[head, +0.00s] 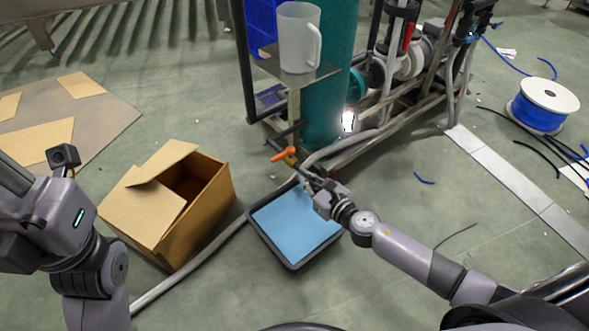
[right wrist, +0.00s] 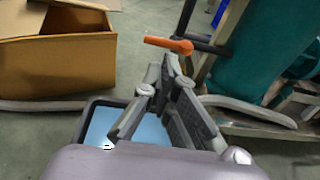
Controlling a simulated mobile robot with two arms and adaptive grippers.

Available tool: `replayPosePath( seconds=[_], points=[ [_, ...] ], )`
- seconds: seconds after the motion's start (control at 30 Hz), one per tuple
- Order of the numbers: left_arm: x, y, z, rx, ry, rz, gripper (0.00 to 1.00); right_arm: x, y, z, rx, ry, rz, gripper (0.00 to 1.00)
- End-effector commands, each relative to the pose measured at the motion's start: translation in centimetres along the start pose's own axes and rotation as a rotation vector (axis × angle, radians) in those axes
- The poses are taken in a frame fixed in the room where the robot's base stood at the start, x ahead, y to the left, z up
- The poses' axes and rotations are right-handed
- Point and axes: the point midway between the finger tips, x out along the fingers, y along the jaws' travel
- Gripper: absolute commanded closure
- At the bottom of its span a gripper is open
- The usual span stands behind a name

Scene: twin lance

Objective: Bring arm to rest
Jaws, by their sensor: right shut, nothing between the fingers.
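My right gripper (head: 306,178) is shut and empty, over the far right part of a black tray (head: 292,266) with a light blue surface inside. In the right wrist view its fingers (right wrist: 168,72) come together at the tips. An orange valve handle (head: 283,155) sits just beyond the fingertips; it also shows in the right wrist view (right wrist: 168,44), where a small gap seems to part it from the fingers. I cannot tell the exact distance. My left arm comes in at the left edge, and its fingers do not show.
An open cardboard box (head: 208,212) stands left of the tray, with a grey hose (head: 190,268) between them. A white jug (head: 298,38) stands on a small shelf beside a teal column (head: 335,90). A blue cable spool (head: 541,104) stands at the right. Floor right of the tray is mostly clear.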

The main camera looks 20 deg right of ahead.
Motion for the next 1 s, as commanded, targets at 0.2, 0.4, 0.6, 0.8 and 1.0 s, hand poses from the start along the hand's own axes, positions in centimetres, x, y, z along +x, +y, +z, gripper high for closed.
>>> replayPosePath(
  seconds=[0.2, 0.4, 0.6, 0.8, 1.0],
  points=[
    [-0.5, 0.0, 0.2, -0.002, -0.023, -0.002, 1.00, -3.3, 0.1, -0.1, 0.002, 0.003, 0.001, 1.00],
    [-0.5, 0.0, 0.1, -0.002, -0.024, -0.004, 1.00, -4.4, 0.1, -0.1, 0.000, 0.001, 0.001, 1.00],
    [-0.2, -0.2, -0.3, 0.000, -0.011, -0.013, 1.00, -4.4, 0.6, 0.3, 0.033, -0.003, 0.014, 1.00],
    [-0.5, -0.3, 0.0, -0.005, -0.046, -0.022, 1.00, -5.4, 8.0, 5.4, 0.494, -0.043, 0.210, 1.00],
    [-1.1, -0.3, 0.0, -0.012, -0.092, -0.040, 1.00, -9.8, 16.7, 17.1, 1.215, -0.095, 0.608, 1.00]
  ],
)
